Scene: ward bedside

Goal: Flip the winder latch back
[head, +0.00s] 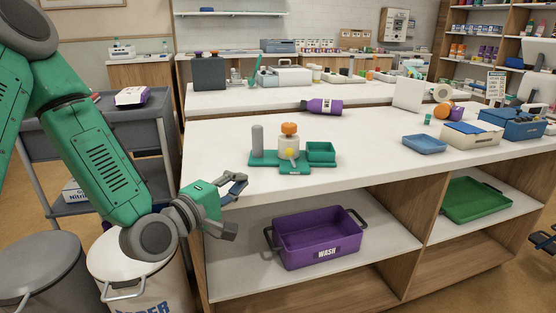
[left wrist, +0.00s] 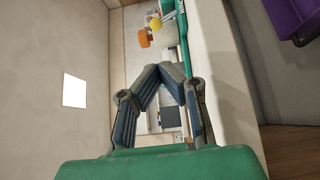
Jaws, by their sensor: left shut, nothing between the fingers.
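The winder stands on a green base (head: 293,168) near the front edge of the white counter. It has a cream body (head: 289,145) with an orange knob (head: 289,128) on top, a small yellow ball (head: 289,152) in front, and a grey post (head: 257,140) to its left. I cannot tell which small part is the latch. In the left wrist view the orange knob (left wrist: 144,39) and yellow ball (left wrist: 155,24) show beyond the fingertips. My left gripper (head: 238,181) is shut and empty, in front of the counter edge, left of and below the winder, apart from it. My right gripper is not in view.
A green square tray (head: 321,152) adjoins the winder's right. A purple bottle (head: 324,106) lies behind it. A blue tray (head: 424,144) sits farther right. A purple WASH bin (head: 322,243) is on the shelf below. The counter front beside the winder is clear.

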